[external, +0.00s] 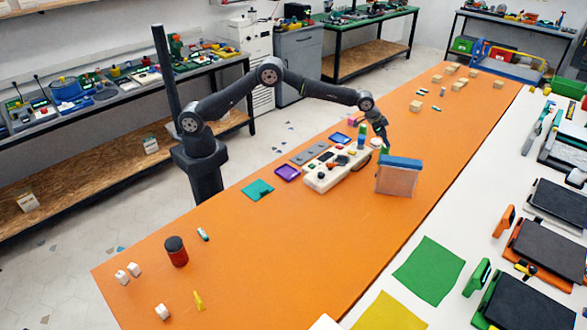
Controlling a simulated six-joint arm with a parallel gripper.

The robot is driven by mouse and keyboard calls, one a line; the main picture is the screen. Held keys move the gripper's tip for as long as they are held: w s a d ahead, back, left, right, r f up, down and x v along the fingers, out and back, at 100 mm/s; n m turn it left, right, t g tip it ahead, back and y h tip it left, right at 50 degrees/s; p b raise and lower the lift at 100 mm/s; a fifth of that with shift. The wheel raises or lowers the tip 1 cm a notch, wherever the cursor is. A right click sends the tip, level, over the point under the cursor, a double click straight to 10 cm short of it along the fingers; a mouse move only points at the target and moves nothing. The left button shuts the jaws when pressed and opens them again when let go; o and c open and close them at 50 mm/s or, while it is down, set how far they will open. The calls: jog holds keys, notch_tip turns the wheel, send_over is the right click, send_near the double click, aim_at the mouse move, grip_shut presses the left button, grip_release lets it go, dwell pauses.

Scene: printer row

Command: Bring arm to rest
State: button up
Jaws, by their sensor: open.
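My arm reaches from its dark post across the orange table (300,235). My gripper (385,146) hangs over the middle of the table, pointing down. It is small in this view; its jaws are apart. I cannot tell whether the gripper touches any of these.
A purple tray (287,173), a teal sheet (257,190) and a grey plate (309,153) lie left of the device. A dark red jar (176,252) stands at the near left. Several wooden blocks (460,85) lie at the far end. The table's near middle is clear.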

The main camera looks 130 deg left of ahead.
jog(key=w+d+r, duration=0.2)
jog(key=d+r, duration=0.4)
jog(key=d, duration=0.4)
jog(key=s+a+f+n+g, duration=0.1)
jog(key=s+a+n, duration=0.2)
jog(key=s+a, duration=0.6)
jog(key=s+a+f+n+g+y, duration=0.1)
jog(key=s+a+f+n+g, duration=0.1)
jog(key=s+a, duration=0.6)
jog(key=s+a+f+n+g+y, duration=0.1)
jog(key=s+a+n, duration=0.3)
jog(key=s+a, duration=0.5)
jog(key=a+f+g, duration=0.1)
jog(key=a, duration=0.2)
jog(key=shift+s+a+f+n, duration=0.2)
jog(key=shift+s+a+n, duration=0.1)
jog(key=shift+a+n, duration=0.1)
jog(key=shift+o, duration=0.2)
